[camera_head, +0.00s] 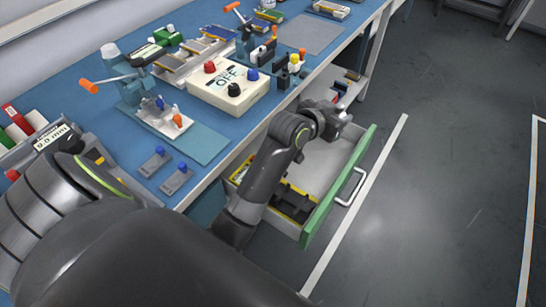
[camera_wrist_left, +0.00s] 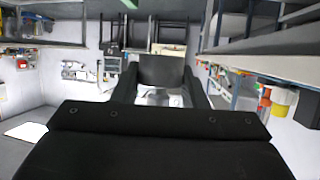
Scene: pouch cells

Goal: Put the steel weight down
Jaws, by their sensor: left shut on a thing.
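My left gripper (camera_head: 338,113) is over the far part of an open drawer with a green front (camera_head: 340,188). In the left wrist view, its two dark fingers are closed on a dark grey block (camera_wrist_left: 162,72), which appears to be the steel weight. A shiny silver patch shows between the fingers below the block. In the head view the gripper and wrist hide most of the held weight. How high it is above the drawer floor cannot be told. My right gripper is in neither view.
The drawer holds a black tray (camera_head: 294,203) and yellow items at its near end, and small red and blue items at its far end; its middle floor is bare. The blue-topped bench (camera_head: 215,140) beside it carries a white button box (camera_head: 228,90), clamps and fixtures.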

